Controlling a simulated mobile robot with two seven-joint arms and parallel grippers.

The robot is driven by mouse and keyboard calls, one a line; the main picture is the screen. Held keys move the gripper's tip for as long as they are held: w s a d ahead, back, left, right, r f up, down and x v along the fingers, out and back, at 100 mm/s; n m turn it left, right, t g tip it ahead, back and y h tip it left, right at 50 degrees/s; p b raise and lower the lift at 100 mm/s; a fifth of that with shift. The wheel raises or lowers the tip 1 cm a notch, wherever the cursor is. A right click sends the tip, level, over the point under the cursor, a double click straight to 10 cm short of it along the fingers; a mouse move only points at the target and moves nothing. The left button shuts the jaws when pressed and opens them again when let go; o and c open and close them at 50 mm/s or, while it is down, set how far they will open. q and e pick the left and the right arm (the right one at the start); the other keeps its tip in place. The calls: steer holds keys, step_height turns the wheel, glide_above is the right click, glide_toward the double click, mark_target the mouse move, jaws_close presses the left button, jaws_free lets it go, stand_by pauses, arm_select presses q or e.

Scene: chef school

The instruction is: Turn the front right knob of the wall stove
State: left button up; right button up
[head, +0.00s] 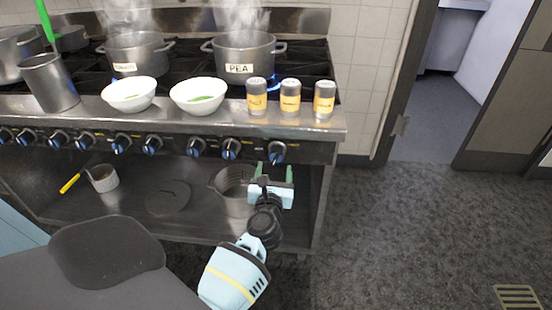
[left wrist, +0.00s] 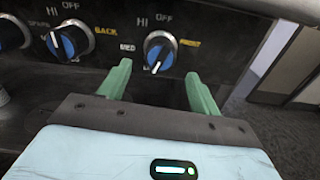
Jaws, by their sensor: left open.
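The wall stove (head: 215,129) has a row of round knobs with blue faces along its front panel. The rightmost knob (head: 277,152), labelled FRONT, is at the right end of the row. It also shows in the left wrist view (left wrist: 160,50), its pale pointer line directed downward. My left gripper (head: 273,172) is just below this knob in the head view. In the left wrist view its two green fingers (left wrist: 160,82) are open, with the knob ahead of and between them. No contact with the knob shows. My right gripper is not in view.
Labelled shakers (head: 290,97), white bowls (head: 198,96) and steaming pots (head: 244,56) stand on the stove top. Another knob, labelled BACK (left wrist: 68,42), is close to the left. A metal pot (head: 232,182) is on the lower shelf.

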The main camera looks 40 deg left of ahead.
mark_target(275, 161)
arm_select(q)
steer(key=x, duration=0.6)
steer(key=shift+a+b, duration=0.1)
steer(key=shift+b, duration=0.25)
steer(key=c, duration=1)
steer(key=shift+o, duration=0.2)
